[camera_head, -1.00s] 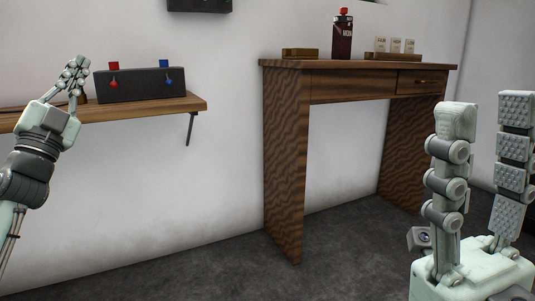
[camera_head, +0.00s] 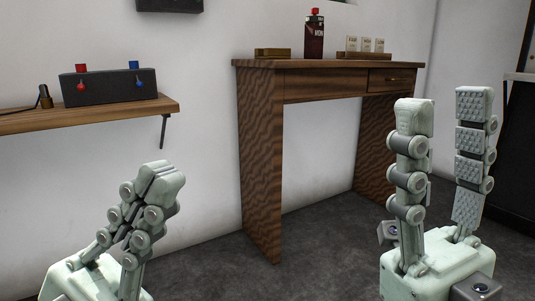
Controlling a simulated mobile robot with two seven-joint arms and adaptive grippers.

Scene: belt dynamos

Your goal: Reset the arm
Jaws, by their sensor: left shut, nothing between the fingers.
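My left gripper (camera_head: 165,172) is at the lower left, pointing up, with its fingers together and nothing between them. It is in front of and below the wall shelf, apart from it. My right gripper (camera_head: 444,100) is at the lower right, pointing up, with its two fingers spread wide and nothing between them. It is in front of the right side of the wooden desk (camera_head: 262,160).
A wall shelf (camera_head: 90,118) at the left bears a black box (camera_head: 110,87) with red and blue parts. The desk bears a dark bottle (camera_head: 314,36), a small wooden block (camera_head: 272,53) and a card holder (camera_head: 362,56). A dark cabinet (camera_head: 520,150) stands at the right edge. Floor between is clear.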

